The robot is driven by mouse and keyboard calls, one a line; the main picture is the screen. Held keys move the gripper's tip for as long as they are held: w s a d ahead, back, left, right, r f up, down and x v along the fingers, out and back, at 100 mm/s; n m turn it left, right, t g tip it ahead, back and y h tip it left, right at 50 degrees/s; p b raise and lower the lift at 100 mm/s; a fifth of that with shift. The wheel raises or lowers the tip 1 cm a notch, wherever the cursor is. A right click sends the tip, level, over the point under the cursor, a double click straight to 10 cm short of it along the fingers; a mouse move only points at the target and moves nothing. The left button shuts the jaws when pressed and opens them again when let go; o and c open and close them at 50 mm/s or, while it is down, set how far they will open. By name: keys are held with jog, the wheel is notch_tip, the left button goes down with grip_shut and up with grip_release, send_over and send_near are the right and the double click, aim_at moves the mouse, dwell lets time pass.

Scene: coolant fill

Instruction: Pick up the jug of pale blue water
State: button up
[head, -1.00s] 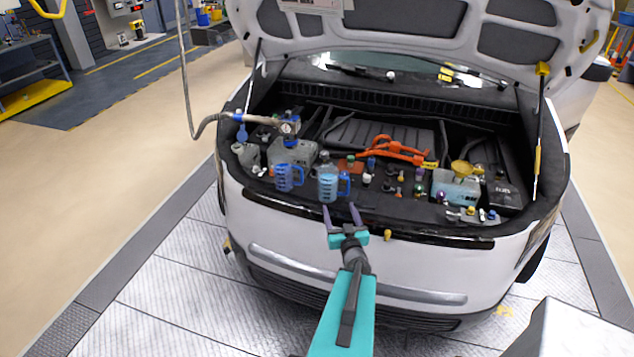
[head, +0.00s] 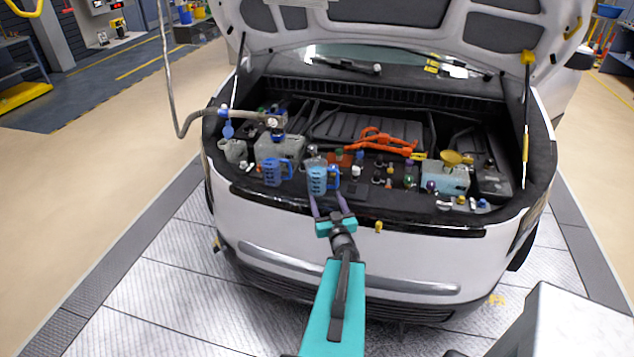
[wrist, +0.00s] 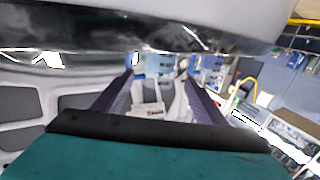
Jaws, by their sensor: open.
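Two clear jugs with blue handles stand on the front ledge of the open car bay. The right one (head: 317,180) holds pale blue liquid, with its handle on the right. The left one (head: 276,172) looks a deeper blue. My gripper (head: 328,202) is open, its two purple fingers pointing at the right jug from the front, just short of it or at its lower edge; the exact gap is unclear. In the wrist view, which looks upside down, part of the pale blue jug (wrist: 152,62) shows beyond the open fingers (wrist: 157,80).
A grey reservoir (head: 280,150) stands behind the jugs, with a hose (head: 243,117) on the left. Orange cables (head: 385,143), small caps and a pale blue tank (head: 446,178) with a yellow funnel (head: 452,157) lie to the right. The car's front edge (head: 420,226) runs below my gripper.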

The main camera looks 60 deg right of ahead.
aim_at(319, 183)
jog(key=shift+b+x, duration=2)
jog(key=shift+b, duration=0.7)
jog(key=shift+w+d+f+b, duration=0.1)
jog(key=shift+w+f+b, duration=0.05)
jog(key=shift+b, duration=0.4)
jog(key=b+x, duration=0.1)
jog(key=b, duration=0.4)
jog(key=shift+w+d, duration=0.2)
jog(key=shift+w+d+b, duration=0.25)
jog(key=shift+d+b, duration=0.1)
jog(key=shift+b, duration=1.25)
jog(key=shift+w+d, duration=0.1)
jog(key=shift+x, duration=1.55)
jog(key=shift+p+x, duration=0.3)
jog(key=shift+x, duration=0.65)
jog(key=shift+f, duration=0.15)
jog(key=c, duration=1.1)
